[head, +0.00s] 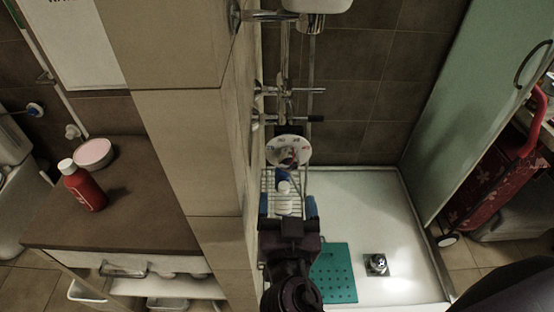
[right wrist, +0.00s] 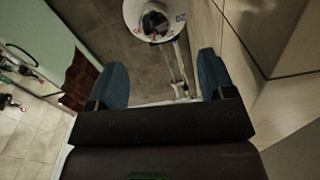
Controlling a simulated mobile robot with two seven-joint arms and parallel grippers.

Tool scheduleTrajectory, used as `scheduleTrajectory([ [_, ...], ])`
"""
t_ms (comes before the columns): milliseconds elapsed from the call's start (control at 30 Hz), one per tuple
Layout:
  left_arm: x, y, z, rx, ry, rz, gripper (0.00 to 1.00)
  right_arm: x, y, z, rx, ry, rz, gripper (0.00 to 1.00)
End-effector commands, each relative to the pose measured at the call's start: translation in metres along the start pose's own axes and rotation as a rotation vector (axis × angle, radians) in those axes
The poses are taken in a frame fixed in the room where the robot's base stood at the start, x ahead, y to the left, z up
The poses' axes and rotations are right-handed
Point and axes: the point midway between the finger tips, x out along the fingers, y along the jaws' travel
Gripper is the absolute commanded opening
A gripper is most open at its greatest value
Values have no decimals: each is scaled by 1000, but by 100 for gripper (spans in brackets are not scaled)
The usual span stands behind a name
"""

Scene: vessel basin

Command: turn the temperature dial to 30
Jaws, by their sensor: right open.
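The temperature dial (head: 289,141) is a pale round disc with red and blue markings around its rim and a dark centre. It is on the shower wall below the metal taps. The fingers also show in the right wrist view (right wrist: 164,78). My left gripper is not in view.
A wire rack (head: 268,183) with a blue and white bottle (head: 284,187) is close by the right gripper. A tiled partition (head: 185,130) stands close on the left. Metal taps (head: 290,92) stick out above the dial. The shower tray (head: 375,205) is mostly clear.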

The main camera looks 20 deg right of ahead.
Motion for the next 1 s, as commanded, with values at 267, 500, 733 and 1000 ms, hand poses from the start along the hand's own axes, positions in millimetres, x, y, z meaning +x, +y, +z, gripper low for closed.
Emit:
scheduleTrajectory([
  [267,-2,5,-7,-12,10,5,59,8,1,0,76,-2,4,76],
  [500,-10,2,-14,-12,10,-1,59,42,0,-2,72,1,3,76],
  [733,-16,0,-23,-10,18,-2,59,78,1,-1,73,-1,3,76],
  [1000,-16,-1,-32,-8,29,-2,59,104,2,1,73,-4,4,76],
])
